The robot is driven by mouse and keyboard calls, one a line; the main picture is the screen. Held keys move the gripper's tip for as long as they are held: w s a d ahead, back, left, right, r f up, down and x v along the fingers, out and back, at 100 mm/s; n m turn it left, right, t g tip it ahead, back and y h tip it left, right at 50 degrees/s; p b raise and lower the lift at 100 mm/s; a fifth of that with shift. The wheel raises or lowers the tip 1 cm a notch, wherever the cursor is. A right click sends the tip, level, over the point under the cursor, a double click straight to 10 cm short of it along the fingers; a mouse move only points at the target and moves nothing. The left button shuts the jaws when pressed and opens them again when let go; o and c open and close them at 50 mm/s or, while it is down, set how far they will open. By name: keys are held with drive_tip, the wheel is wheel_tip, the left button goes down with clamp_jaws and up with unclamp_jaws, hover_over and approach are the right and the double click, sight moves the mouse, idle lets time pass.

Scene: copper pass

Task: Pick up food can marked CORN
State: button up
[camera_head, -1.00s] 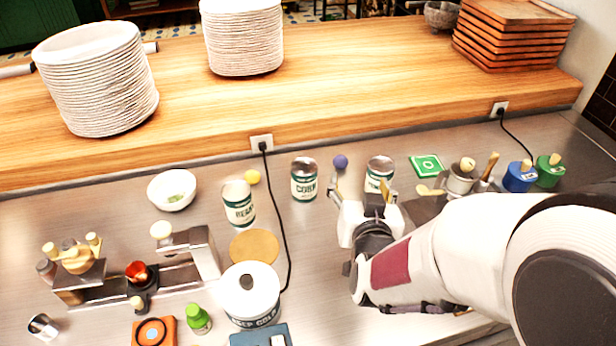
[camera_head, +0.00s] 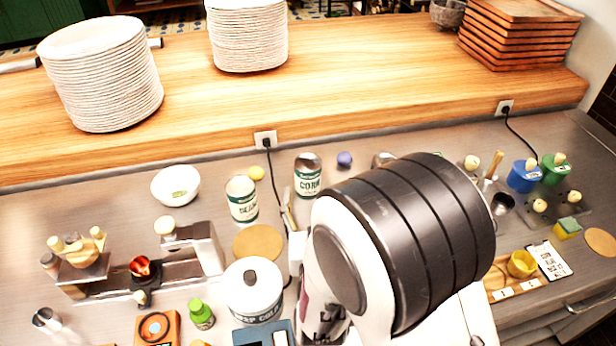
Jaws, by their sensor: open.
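The food can marked CORN (camera_head: 308,178) stands upright on the steel counter, white and green with a bare metal top. My gripper (camera_head: 291,212) is just left of and in front of the can, mostly hidden behind my own arm. One thin finger shows between the CORN can and the can marked BEANS (camera_head: 242,200). My gripper is open, and I see nothing held in it. A third can (camera_head: 383,159) stands to the right, with only its top showing past my arm.
A purple ball (camera_head: 344,159) lies right of the CORN can. A black cable (camera_head: 269,165) hangs from the wall socket behind my gripper. A lidded white pot (camera_head: 252,292) and a cork disc (camera_head: 257,243) are at front left. A white bowl (camera_head: 176,185) stands farther left.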

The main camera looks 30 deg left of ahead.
sight(309, 173)
drive_tip(key=shift+x, duration=3.45)
drive_tip(key=shift+f+x, duration=0.2)
drive_tip(key=shift+x, duration=1.25)
drive_tip(key=shift+w+a, duration=0.75)
drive_tip(key=shift+a, duration=0.1)
drive_tip(key=c, duration=1.6)
